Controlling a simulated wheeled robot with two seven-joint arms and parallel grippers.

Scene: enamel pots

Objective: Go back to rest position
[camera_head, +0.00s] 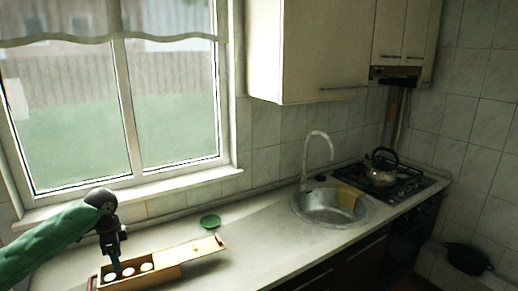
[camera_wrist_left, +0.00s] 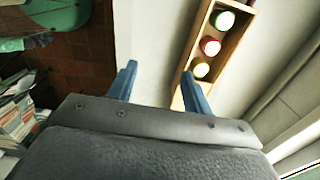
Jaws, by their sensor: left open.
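My left arm comes in from the left in a green sleeve. My left gripper (camera_head: 114,268) points down over the left part of an open wooden box (camera_head: 168,277) on the counter. In the left wrist view its two blue fingers are apart with nothing between them (camera_wrist_left: 158,78), and one finger overlaps the near end of the box (camera_wrist_left: 228,46). The box holds three round pots with pale tops, in a row: a green-rimmed one (camera_wrist_left: 224,20), a red-rimmed one (camera_wrist_left: 210,46) and a yellow-rimmed one (camera_wrist_left: 201,69). My right gripper is not in view.
Farther right are a sink (camera_head: 330,208) with a tap and a stove with a kettle (camera_head: 382,166). A window stands behind. The counter between box and sink is clear.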

